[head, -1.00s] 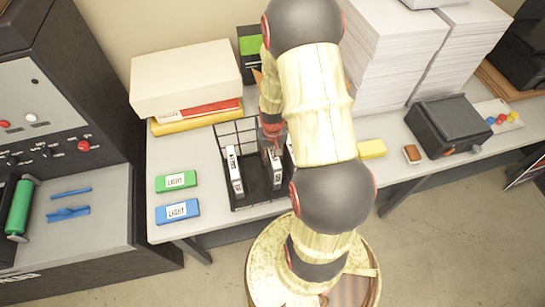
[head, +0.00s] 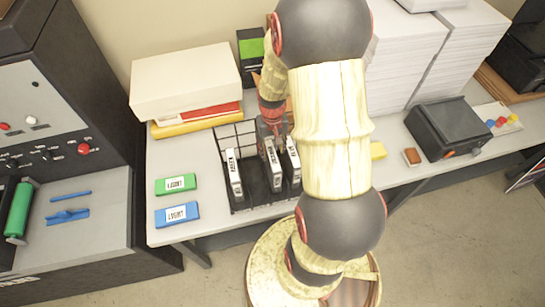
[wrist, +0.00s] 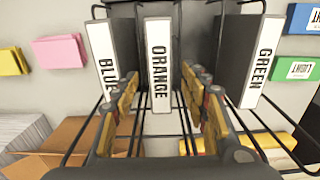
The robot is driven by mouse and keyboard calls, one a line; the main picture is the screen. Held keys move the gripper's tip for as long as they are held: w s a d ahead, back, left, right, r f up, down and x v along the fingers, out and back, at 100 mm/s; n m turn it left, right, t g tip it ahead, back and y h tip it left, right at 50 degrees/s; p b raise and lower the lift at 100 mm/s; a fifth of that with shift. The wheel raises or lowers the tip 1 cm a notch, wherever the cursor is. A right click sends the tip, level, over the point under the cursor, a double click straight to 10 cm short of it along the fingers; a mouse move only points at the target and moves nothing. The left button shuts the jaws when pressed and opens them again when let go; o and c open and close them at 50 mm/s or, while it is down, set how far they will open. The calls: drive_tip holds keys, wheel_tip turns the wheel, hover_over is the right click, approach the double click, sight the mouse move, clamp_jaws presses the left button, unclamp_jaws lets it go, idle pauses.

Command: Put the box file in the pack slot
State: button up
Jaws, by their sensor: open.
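A black wire rack (head: 243,207) on the table holds upright box files with white labelled spines. In the wrist view they read BLUE (wrist: 101,58), ORANGE (wrist: 159,65) and GREEN (wrist: 262,62). In the head view the green file (head: 234,173) is at left, the orange file (head: 272,165) right of centre, and the blue file (head: 293,160) close beside it. A wide gap lies between orange and green. My gripper (wrist: 168,108) is open, its fingers to either side of the orange file's spine in the wrist view. Contact cannot be told. No slot marked "pack" is readable.
Green (head: 176,183) and blue (head: 177,214) labelled boxes lie left of the rack. A white box (head: 187,78) on folders stands behind.

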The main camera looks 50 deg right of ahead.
wheel_tip(320, 180, up, 5)
drive_tip(key=shift+f, duration=0.2)
drive_tip(key=w+a+r+n+t, duration=0.1)
drive_tip(key=a+r+n+t, duration=0.15)
drive_tip(key=a+r, duration=1.1)
drive_tip(key=s+a+r+n+t, duration=0.3)
drive_tip(key=s+a+r, duration=0.5)
drive_tip(key=r, duration=0.3)
drive_tip(key=shift+s+a+r+n, duration=0.35)
drive_tip(key=shift+a+n, duration=0.1)
drive_tip(key=shift+a, duration=0.2)
drive_tip(key=shift+f, duration=0.1)
wheel_tip(320, 180, down, 21)
drive_tip(key=b, duration=2.1)
drive_tip(key=shift+r, duration=0.2)
drive_tip(key=shift+w, duration=0.1)
